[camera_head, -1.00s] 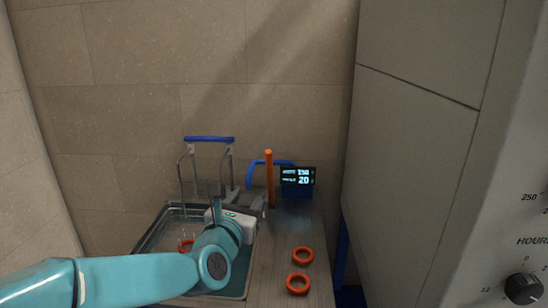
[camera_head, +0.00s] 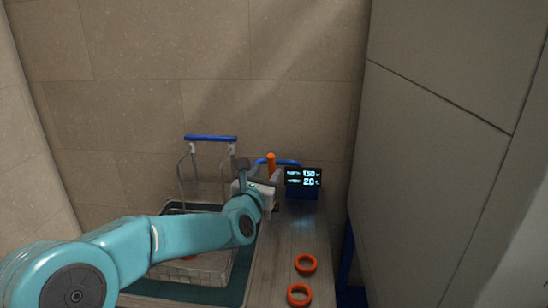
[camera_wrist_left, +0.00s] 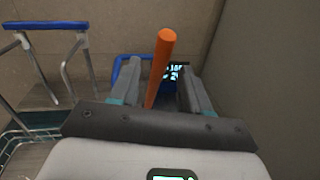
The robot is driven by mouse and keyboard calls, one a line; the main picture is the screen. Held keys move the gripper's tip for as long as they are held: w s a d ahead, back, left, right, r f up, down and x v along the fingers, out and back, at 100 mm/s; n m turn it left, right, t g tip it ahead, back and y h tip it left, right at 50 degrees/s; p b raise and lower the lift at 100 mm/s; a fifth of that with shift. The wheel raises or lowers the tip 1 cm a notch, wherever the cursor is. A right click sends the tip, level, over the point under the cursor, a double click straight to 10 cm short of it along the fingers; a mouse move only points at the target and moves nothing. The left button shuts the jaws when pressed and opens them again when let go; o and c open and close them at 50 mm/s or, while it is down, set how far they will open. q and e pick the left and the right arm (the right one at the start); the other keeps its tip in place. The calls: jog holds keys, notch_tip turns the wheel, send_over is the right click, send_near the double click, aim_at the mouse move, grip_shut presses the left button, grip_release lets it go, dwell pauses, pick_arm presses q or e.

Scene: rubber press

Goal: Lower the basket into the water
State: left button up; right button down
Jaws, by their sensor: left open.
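The wire basket (camera_head: 213,268) shows in the tank (camera_head: 240,262) at lower left in the head view, partly hidden by my left arm. Its tall frame carries a blue handle bar (camera_head: 210,138), also in the left wrist view (camera_wrist_left: 45,25). Teal water shows around the basket; I cannot tell how deep the basket sits. An upright orange lever (camera_head: 271,162) stands right of the tank. My left gripper (camera_head: 259,172) is open at this lever. In the left wrist view, the lever (camera_wrist_left: 160,65) stands between the two fingers, with no clear grip. My right gripper is out of view.
A lit display box (camera_head: 303,182) stands just right of the lever, with a blue bar (camera_head: 286,162) behind. Two orange rings (camera_head: 302,279) lie on the grey counter (camera_head: 283,250). A tall grey cabinet (camera_head: 430,150) bounds the right; a tiled wall stands behind.

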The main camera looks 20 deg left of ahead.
aim_at(270, 168)
pick_arm(q)
jog(key=w, duration=0.1)
jog(key=w+p, duration=0.1)
jog(key=w, duration=0.3)
jog(key=shift+w+a, duration=0.25)
jog(key=shift+w+a+p, duration=0.1)
jog(key=shift+w+p, duration=0.25)
jog(key=shift+w, duration=0.4)
jog(key=shift+w+f, duration=0.1)
grip_shut()
